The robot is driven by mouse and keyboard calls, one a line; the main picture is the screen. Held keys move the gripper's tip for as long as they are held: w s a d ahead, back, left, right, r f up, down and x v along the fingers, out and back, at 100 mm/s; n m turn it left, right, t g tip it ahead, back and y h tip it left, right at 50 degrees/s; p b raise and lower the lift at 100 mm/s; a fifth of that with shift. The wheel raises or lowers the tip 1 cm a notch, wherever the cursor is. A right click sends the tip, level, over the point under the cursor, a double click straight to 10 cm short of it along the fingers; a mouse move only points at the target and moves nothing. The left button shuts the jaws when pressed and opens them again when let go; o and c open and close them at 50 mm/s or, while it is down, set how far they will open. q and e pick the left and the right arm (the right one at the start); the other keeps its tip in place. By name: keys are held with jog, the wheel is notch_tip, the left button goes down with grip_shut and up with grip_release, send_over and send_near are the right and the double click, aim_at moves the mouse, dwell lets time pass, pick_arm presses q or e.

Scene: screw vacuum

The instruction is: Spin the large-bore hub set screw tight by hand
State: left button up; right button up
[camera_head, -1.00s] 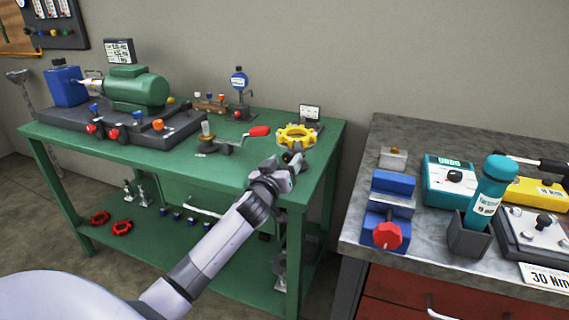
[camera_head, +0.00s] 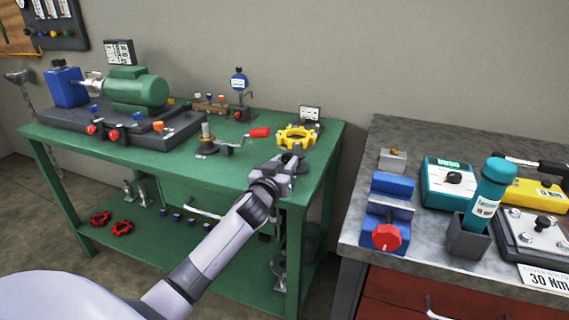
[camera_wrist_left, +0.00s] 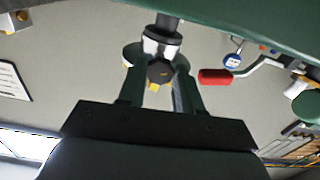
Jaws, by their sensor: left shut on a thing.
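In the head view the yellow scalloped hub (camera_head: 296,135) sits near the right end of the green bench. My left gripper (camera_head: 288,162) is at the bench's front right edge, just in front of the hub. In the left wrist view my left gripper (camera_wrist_left: 160,76) is shut on a dark six-sided screw head (camera_wrist_left: 160,71). A metal collar (camera_wrist_left: 160,45) shows against the head, with a small yellow patch beside it. The gripper hides the screw in the head view, so how deep it sits cannot be told. My right gripper is not in view.
A crank with a red handle (camera_head: 259,132) lies left of the hub and a dial gauge (camera_head: 238,82) stands behind. A green motor (camera_head: 138,88) fills the left of the bench. A grey table (camera_head: 418,255) with a blue vise (camera_head: 389,205) stands right, across a gap.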

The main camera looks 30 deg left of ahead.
pick_arm(q)
jog(key=m+p, duration=0.1)
jog(key=m, duration=0.4)
jog(key=shift+a+m, duration=0.1)
jog(key=shift+m, duration=2.2)
jog(key=o, duration=1)
jog(key=shift+o, duration=0.2)
jog(key=p+v, duration=0.1)
jog(key=v, duration=0.6)
